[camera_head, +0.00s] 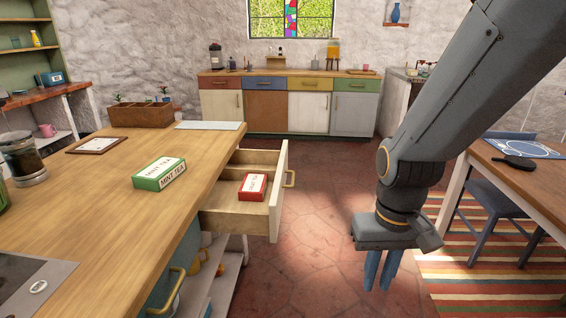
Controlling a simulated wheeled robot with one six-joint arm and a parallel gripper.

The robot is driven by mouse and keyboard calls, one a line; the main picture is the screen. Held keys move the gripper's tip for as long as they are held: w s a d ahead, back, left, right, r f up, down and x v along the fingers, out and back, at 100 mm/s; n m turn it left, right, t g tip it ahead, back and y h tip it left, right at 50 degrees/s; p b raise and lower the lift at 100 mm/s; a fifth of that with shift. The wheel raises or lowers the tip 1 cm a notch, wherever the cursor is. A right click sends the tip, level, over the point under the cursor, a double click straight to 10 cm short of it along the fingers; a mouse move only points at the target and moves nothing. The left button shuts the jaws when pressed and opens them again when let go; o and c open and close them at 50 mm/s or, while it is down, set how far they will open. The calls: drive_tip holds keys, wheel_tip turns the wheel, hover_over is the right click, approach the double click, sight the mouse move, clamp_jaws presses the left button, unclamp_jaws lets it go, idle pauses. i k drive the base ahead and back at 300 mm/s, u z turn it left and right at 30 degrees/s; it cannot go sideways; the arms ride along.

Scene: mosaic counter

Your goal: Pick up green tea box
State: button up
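The green tea box (159,174) has a white top lettered "MINT TEA". It lies flat on the wooden counter (110,210), near the edge above the open drawer. My gripper (381,272) hangs over the floor at the right, pointing down, well apart from the box and the counter. Its two blue fingers appear slightly apart with nothing between them. Nothing covers the green box.
An open drawer (238,217) juts out from the counter and holds a red box (252,187). A glass jar (22,158), a framed card (97,145) and a wooden planter (142,115) stand on the counter. A table (530,185) and chair (492,205) are at right.

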sight(157, 175)
drive_tip(key=z, duration=0.75)
drive_tip(key=k, duration=1)
drive_tip(key=z, duration=0.9)
drive_tip(key=i, duration=1.15)
drive_tip(key=u, duration=1.6)
drive_tip(key=i, duration=0.7)
drive_tip(key=u, duration=0.8)
